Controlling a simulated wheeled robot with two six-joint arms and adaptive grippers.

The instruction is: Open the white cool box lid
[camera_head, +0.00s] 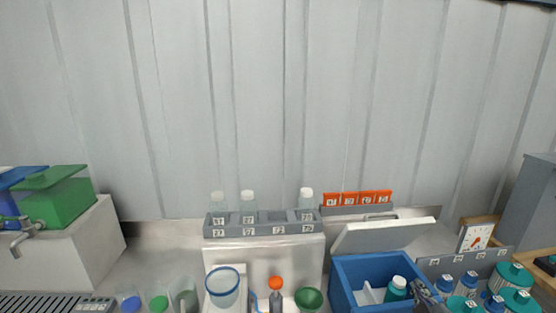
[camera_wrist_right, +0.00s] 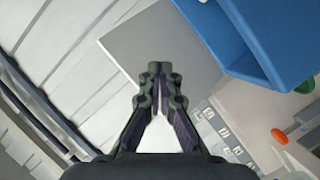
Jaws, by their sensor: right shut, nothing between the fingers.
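The cool box (camera_head: 345,285) is blue and stands at the front right of the bench. Its white lid (camera_head: 385,236) is raised and tilted back behind the opening, so the inside shows. A teal bottle with a white cap (camera_head: 396,289) and a white divider (camera_head: 373,294) are inside. My right gripper (camera_head: 422,287) is at the box's right front, partly cut off by the frame's bottom edge. In the right wrist view the fingers (camera_wrist_right: 160,72) are together and empty. The blue box wall (camera_wrist_right: 255,40) is at the upper right there, with a pale grey panel, apparently the lid (camera_wrist_right: 150,45), beside it. My left gripper is out of view.
Several teal bottles (camera_head: 515,275) crowd the right of the box. A grey rack with clear bottles (camera_head: 262,230) and orange tags (camera_head: 358,198) stand behind. A dial timer (camera_head: 475,238) is at the back right. Glassware (camera_head: 222,285) stands left of the box.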

